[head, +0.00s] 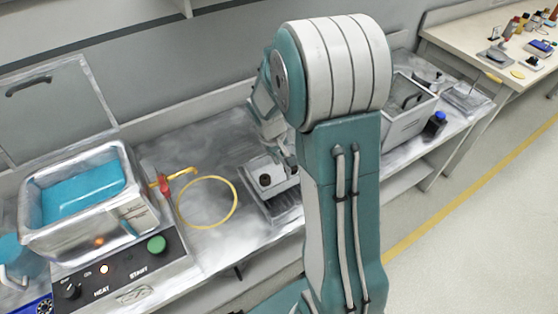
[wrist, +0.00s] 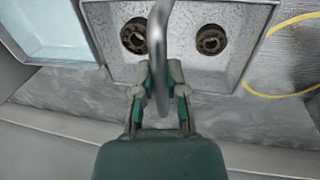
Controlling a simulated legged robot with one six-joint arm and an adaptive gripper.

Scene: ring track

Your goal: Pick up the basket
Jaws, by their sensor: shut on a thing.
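The basket (head: 262,191) is a small grey metal box, partly hidden behind my arm in the head view. It shows from above in the wrist view (wrist: 183,72), with two brown round toothed parts (wrist: 211,40) inside. A grey bar handle (wrist: 157,32) rises over its middle. My gripper (wrist: 158,82) is shut on this handle. In the head view my gripper's fingertips are mostly hidden by my arm. I cannot tell whether the basket is touching the surface below it.
A metal tank of blue liquid (head: 84,192) with a raised lid (head: 58,108) stands left, above a control panel (head: 125,268). A yellow ring (head: 235,203) marks the bench nearby. Another metal tank (head: 405,120) and a dark blue bottle (head: 435,124) stand right.

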